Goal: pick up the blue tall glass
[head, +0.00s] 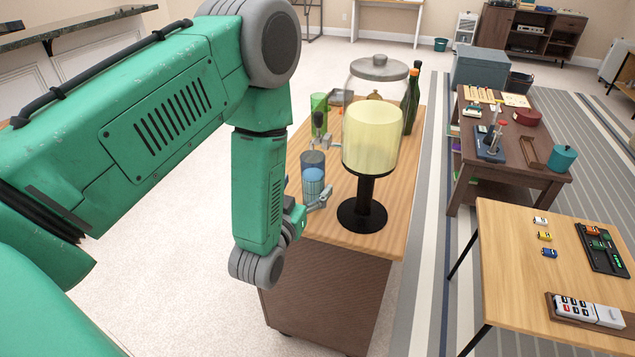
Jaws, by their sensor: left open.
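The blue tall glass (313,161) stands upright near the left edge of the wooden cabinet top, and its lower part looks brighter blue. My left gripper (309,194) is open in front of the glass, low down by its base. One finger shows at the right of the glass. I cannot tell whether the fingers touch the glass. My right gripper is not in view.
A lamp with a pale yellow shade (371,138) and black base stands close at the right of the glass. A green glass (319,104), a large glass jar (378,69) and a dark green bottle (411,100) stand behind. The cabinet top (385,243) is bare at the front right.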

